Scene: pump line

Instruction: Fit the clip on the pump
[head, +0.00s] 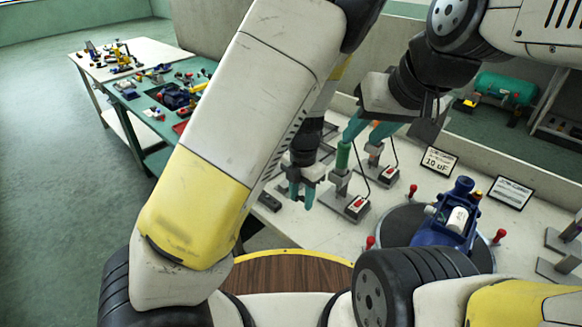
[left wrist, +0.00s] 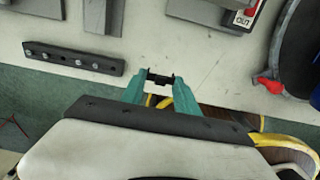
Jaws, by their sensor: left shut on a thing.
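My left gripper (head: 302,197) points down over the pale bench, left of the test stands. In the left wrist view its teal fingers (left wrist: 161,84) are shut on a small black clip (left wrist: 160,77), held between the fingertips. In the head view I cannot make the clip out. The blue pump (head: 446,222) with a white cylinder (head: 457,219) on its side sits on a round dark turntable (head: 397,226) at the right, well apart from the clip. My right gripper (head: 367,130) is above the stands, its teal fingers apart; its grip area is partly hidden.
Grey stands with red switches (head: 358,204) stand between my left gripper and the pump. A dark holed bar (left wrist: 72,57) lies on the bench near my left gripper. Red knobs (head: 370,242) ring the turntable. Signs (head: 439,160) stand behind. My left arm blocks much of the view.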

